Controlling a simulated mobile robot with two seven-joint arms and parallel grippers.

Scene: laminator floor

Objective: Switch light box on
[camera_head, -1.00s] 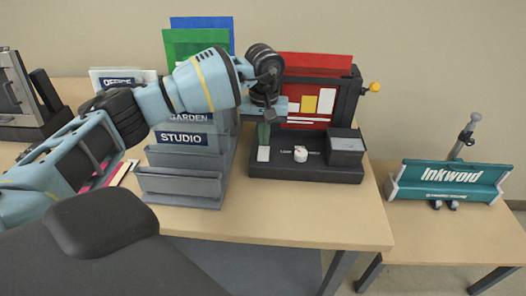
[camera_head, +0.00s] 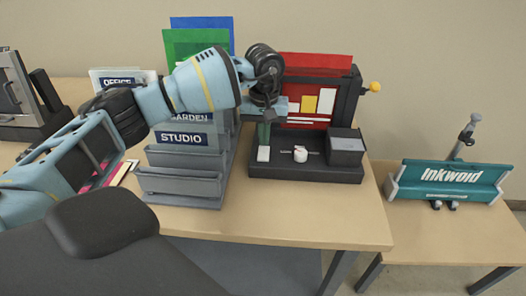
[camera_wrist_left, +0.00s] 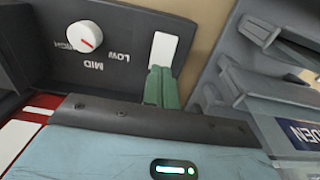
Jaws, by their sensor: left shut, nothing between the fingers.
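The light box (camera_head: 346,95) stands on the table, a dark frame with a red panel bearing yellow and white shapes. On its base are a white switch (camera_head: 263,154) at the left and a round white knob (camera_head: 300,154). My left gripper (camera_head: 264,140) is shut and empty, pointing down at the switch. In the left wrist view its green fingertips (camera_wrist_left: 161,75) are at the lower edge of the white switch (camera_wrist_left: 162,48); I cannot tell whether they touch. The knob (camera_wrist_left: 85,36) has LOW and MID markings beside it. My right gripper is not in view.
A grey rack (camera_head: 180,187) with STUDIO and GARDEN signs stands close to the left of the light box. A yellow ball-ended lever (camera_head: 375,87) sticks out at its right. A teal Inkword device (camera_head: 450,183) is on the lower right table. The front tabletop is clear.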

